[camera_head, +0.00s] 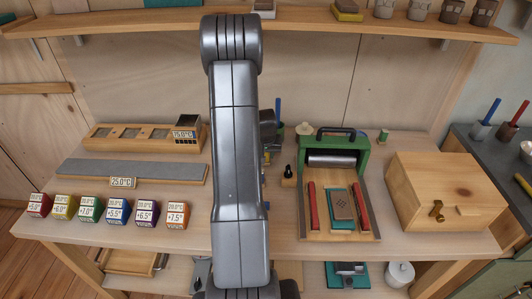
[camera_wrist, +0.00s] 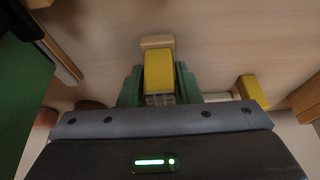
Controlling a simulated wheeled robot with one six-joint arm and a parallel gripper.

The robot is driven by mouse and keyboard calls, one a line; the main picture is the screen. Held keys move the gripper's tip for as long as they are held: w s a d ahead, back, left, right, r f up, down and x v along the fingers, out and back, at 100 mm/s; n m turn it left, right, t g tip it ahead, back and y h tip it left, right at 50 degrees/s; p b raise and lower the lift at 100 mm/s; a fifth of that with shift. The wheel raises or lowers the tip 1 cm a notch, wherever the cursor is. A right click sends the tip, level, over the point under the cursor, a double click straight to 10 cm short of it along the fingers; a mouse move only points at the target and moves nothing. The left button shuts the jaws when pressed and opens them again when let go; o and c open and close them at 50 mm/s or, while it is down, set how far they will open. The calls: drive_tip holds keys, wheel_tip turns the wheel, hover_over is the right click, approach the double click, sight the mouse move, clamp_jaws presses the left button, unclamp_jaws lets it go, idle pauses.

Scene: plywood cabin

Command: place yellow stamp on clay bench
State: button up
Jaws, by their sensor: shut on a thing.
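My gripper (camera_wrist: 159,88) is shut on a yellow block with a pale wooden end, which I take as the yellow stamp (camera_wrist: 158,68). The green fingers sit on either side of it in the wrist view. In the head view my arm covers the gripper and most of what it holds. The wooden bench (camera_head: 320,262) spans the head view; I take it as the clay bench. I cannot tell how high the stamp is above any surface.
A wooden box (camera_head: 440,190) stands at the bench's right. Several labelled cubes (camera_head: 118,207), a grey strip (camera_head: 130,171) and a slotted wooden rack (camera_head: 135,135) occupy the left. A shelf (camera_head: 290,28) runs above. Another yellow block (camera_wrist: 252,92) shows in the wrist view.

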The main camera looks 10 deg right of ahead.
drive_tip(key=shift+f, duration=0.2)
drive_tip(key=o, duration=0.8)
drive_tip(key=shift+r, duration=0.15)
drive_tip(key=shift+r, duration=0.2)
drive_tip(key=b+v, duration=0.1)
drive_tip(key=v, duration=1)
drive_tip(key=shift+s+r, duration=0.2)
drive_tip(key=shift+r, duration=0.1)
